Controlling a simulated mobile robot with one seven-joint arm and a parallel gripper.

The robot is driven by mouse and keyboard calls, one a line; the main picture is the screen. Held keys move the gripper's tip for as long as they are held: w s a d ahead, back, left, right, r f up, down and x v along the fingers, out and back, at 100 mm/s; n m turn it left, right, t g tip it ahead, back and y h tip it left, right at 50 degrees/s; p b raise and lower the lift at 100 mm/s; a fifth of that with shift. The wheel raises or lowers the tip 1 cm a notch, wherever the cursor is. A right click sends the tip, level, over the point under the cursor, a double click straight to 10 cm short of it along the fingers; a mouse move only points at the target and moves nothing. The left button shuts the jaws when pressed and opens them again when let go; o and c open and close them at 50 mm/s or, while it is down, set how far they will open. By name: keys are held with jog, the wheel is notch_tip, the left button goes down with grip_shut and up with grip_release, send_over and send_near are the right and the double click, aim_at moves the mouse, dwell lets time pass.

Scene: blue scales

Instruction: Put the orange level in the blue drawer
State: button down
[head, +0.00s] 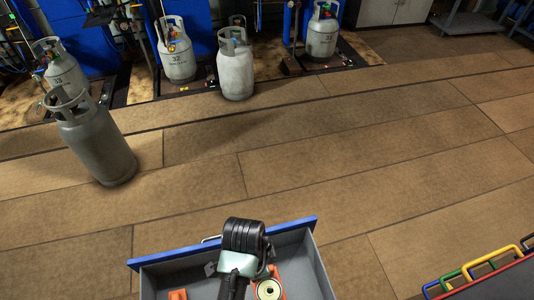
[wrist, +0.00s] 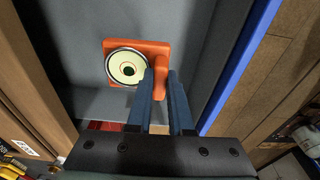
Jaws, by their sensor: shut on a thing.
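The orange level (wrist: 112,50) has a square body, a round pale vial with a dark centre, and a raised tab. My gripper (wrist: 162,78) is shut on that tab, its two blue fingers on either side of it. In the head view the level (head: 268,289) shows partly behind my gripper (head: 238,266), over the inside of the open blue drawer (head: 167,257). The drawer has a blue front and a grey inside. I cannot tell whether the level touches the drawer floor.
Another orange piece (head: 178,294) shows in the drawer at the left. Grey gas cylinders (head: 92,138) stand on the wooden floor farther off. Coloured handles (head: 487,262) are at the lower right.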

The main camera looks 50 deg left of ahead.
jog(key=f, duration=0.6)
jog(key=shift+s+a, duration=0.2)
jog(key=shift+s, duration=0.05)
jog(key=shift+f, duration=2.1)
jog(key=shift+d, duration=0.1)
jog(key=shift+f+b, duration=0.2)
jog(key=shift+b, duration=0.15)
jog(key=c, duration=0.8)
grip_release()
jog(key=shift+r, duration=0.1)
